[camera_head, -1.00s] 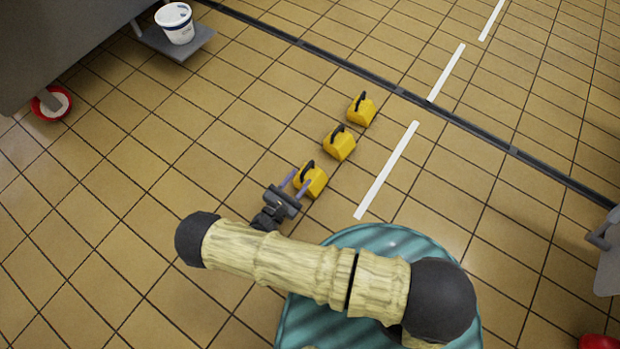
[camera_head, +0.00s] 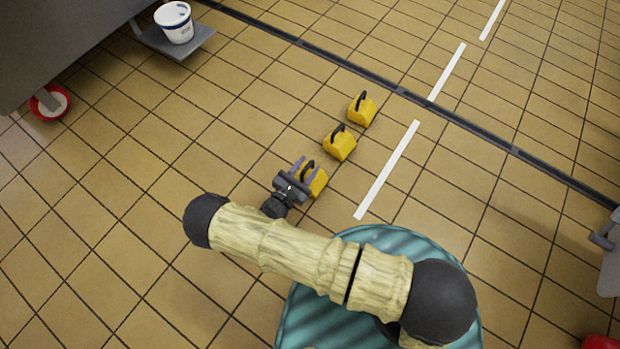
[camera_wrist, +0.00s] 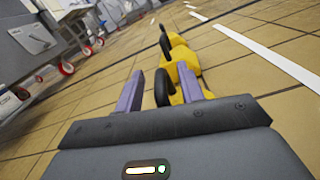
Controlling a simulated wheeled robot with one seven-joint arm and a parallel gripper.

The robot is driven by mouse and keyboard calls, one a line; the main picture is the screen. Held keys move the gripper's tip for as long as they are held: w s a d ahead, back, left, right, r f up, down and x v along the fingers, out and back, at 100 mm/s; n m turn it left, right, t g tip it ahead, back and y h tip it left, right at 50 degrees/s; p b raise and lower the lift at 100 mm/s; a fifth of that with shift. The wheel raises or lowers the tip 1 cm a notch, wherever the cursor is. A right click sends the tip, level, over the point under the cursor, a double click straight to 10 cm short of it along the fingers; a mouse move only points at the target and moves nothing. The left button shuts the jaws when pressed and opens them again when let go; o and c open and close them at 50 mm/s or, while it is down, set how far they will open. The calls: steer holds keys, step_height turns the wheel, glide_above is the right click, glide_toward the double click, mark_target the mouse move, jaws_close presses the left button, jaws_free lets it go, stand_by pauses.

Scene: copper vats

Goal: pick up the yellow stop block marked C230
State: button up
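Three yellow blocks with dark handles stand in a slanting row on the tiled floor: a near block (camera_head: 314,181), a middle block (camera_head: 340,144) and a far block (camera_head: 362,110). No marking is readable, so I cannot tell which is C230. My gripper (camera_head: 306,164) is open at the near block. In the wrist view its two purple fingers (camera_wrist: 162,92) are apart, with the near block's dark handle (camera_wrist: 161,88) seen between them. The near block (camera_wrist: 188,84) is partly hidden behind the right finger. I cannot tell whether a finger touches it.
White dashes (camera_head: 388,170) and a dark drain channel (camera_head: 400,91) cross the floor right of and beyond the blocks. A white bucket (camera_head: 174,24) stands on a grey ledge (camera_head: 196,42) at the upper left. The tiles left of the blocks are clear.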

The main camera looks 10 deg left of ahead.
steer(key=shift+c, duration=0.2)
jaws_close()
stand_by(1.3)
